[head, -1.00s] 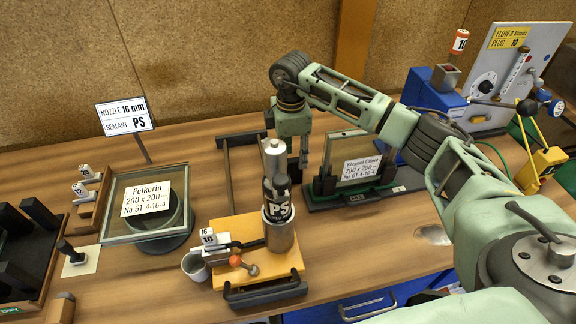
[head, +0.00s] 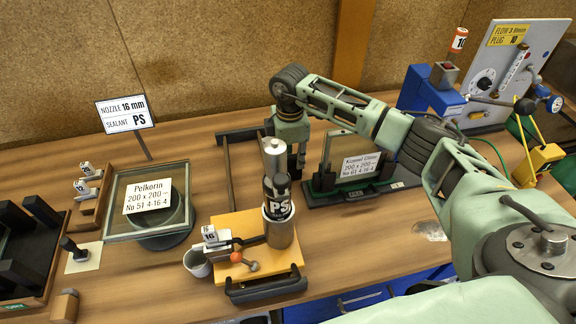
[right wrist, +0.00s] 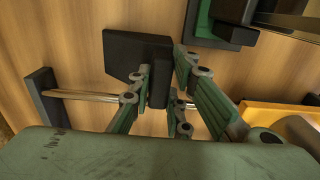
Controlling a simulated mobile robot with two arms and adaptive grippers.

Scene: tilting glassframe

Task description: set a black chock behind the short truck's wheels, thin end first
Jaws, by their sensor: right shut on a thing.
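My right gripper (head: 294,160) points down behind the sealant cartridge in the head view. In the right wrist view, its green fingers (right wrist: 164,76) are shut on a black chock (right wrist: 135,58), held over the wooden bench. The chock's thin end cannot be made out. A metal rod (right wrist: 82,96) with a black end block (right wrist: 41,96) lies below it. In the head view the chock is mostly hidden behind the cartridge and fingers. I cannot pick out the short truck or its wheels for certain. My left gripper is not in view.
A labelled glass frame (head: 358,167) stands to the right. A glass pane (head: 118,220) lies to the left. A dark rail (head: 229,170) runs left of the gripper.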

